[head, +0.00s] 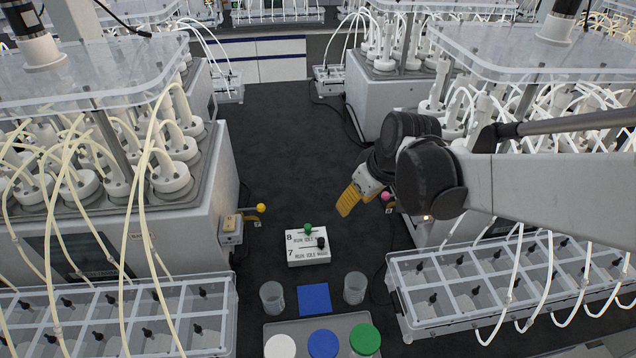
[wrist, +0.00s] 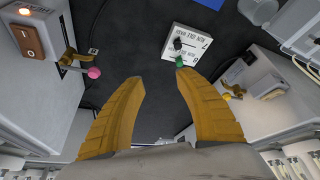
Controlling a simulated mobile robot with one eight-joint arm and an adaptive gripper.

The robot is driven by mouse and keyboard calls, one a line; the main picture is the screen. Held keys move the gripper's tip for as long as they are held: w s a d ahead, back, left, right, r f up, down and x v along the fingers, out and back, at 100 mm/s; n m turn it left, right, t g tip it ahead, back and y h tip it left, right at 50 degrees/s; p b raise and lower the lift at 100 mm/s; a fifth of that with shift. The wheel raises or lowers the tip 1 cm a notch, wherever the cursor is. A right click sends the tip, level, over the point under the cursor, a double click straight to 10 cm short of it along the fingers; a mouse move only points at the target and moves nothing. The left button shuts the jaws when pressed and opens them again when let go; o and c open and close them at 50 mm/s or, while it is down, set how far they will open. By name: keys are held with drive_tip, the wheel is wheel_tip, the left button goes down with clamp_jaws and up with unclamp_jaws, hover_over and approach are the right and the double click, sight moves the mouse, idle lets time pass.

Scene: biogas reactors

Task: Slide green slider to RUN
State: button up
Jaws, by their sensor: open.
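A white slider box (head: 305,258) with rows marked 8 and 7 lies on the dark worktop. Each row has a RUN, IDLE, MAINT scale. The green slider (head: 307,228) stands at row 8, seemingly near IDLE. A black slider (head: 321,242) sits at row 7, further right. My gripper (head: 346,203) is open and empty, up and to the right of the box. In the wrist view the box (wrist: 200,42) is beyond the fingertips. The green slider (wrist: 179,61) appears just past the right finger of my gripper (wrist: 158,78); contact cannot be told.
White reactor units flank the worktop, with a yellow-ball lever (head: 261,208) at left and a pink-ball lever (head: 385,196) near my gripper. Two clear beakers (head: 272,297) (head: 354,288), a blue square (head: 314,299) and a tray (head: 275,328) lie in front. The worktop behind the box is clear.

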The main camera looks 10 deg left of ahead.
sight(308, 226)
drive_tip(key=w+a+f+n, duration=0.1)
drive_tip(key=w+a+f, duration=0.1)
drive_tip(key=f, duration=0.3)
drive_tip(key=w+a+f+n+b, duration=0.1)
drive_tip(key=a+f, duration=0.4)
drive_tip(key=f, duration=0.1)
drive_tip(key=w+a+f+n+g+y+b, duration=0.1)
drive_tip(key=w+a+f, duration=0.1)
drive_tip(key=a+f, duration=0.2)
drive_tip(key=shift+x, duration=0.85)
drive_tip(key=shift+w, duration=0.1)
drive_tip(key=shift+r, duration=0.1)
drive_tip(key=shift+d, duration=0.1)
clamp_jaws()
